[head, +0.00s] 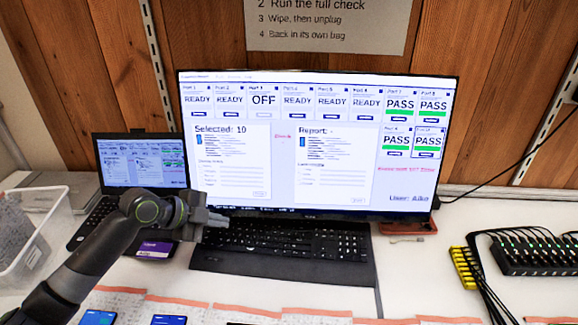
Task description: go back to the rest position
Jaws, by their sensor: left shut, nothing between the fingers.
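My left gripper (212,217) is shut and empty. It hangs over the left end of the black keyboard (290,241), in front of the monitor's lower left corner. My left arm comes in from the lower left and hides part of the laptop. The large monitor (310,140) shows port tiles reading READY, OFF and PASS, with "Selected: 10" below them. My right gripper is not in view.
A laptop (140,160) stands left of the monitor. A clear bin (40,235) is at the far left. A black hub (530,255) with cables and a yellow strip (463,268) is at the right. Phones and bags line the front edge.

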